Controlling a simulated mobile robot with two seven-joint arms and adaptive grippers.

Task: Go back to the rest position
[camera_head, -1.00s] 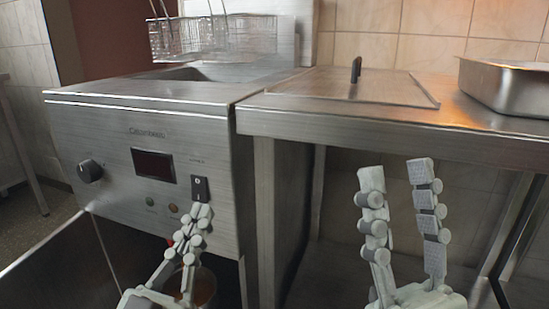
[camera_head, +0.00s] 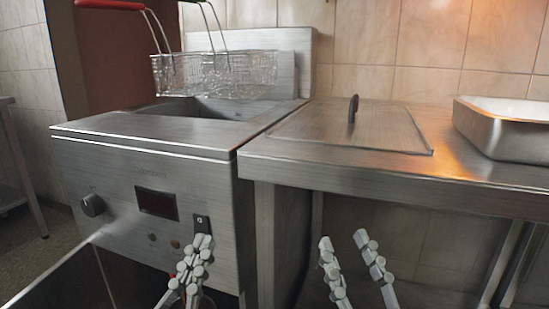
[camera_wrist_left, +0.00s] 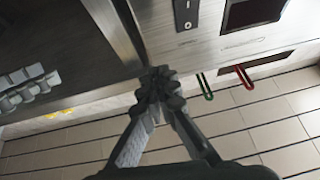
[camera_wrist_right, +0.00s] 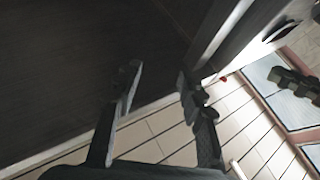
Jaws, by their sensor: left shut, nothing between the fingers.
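My left gripper (camera_head: 203,240) is shut and empty in front of the fryer (camera_head: 110,175), just below its rocker switch (camera_head: 202,224). In the left wrist view its fingertips (camera_wrist_left: 160,78) meet, and the switch (camera_wrist_left: 186,14) shows apart from them. My right gripper (camera_head: 343,242) is open and empty, low in front of the space under the counter. In the right wrist view its two fingers (camera_wrist_right: 160,82) stand apart with nothing between them.
A wire basket (camera_head: 215,75) with a red handle hangs over the fryer's well. The steel counter (camera_head: 340,172) carries a lid (camera_head: 345,128) with a black handle and a steel pan (camera_head: 510,130). A dark panel edge (camera_head: 60,275) is at lower left.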

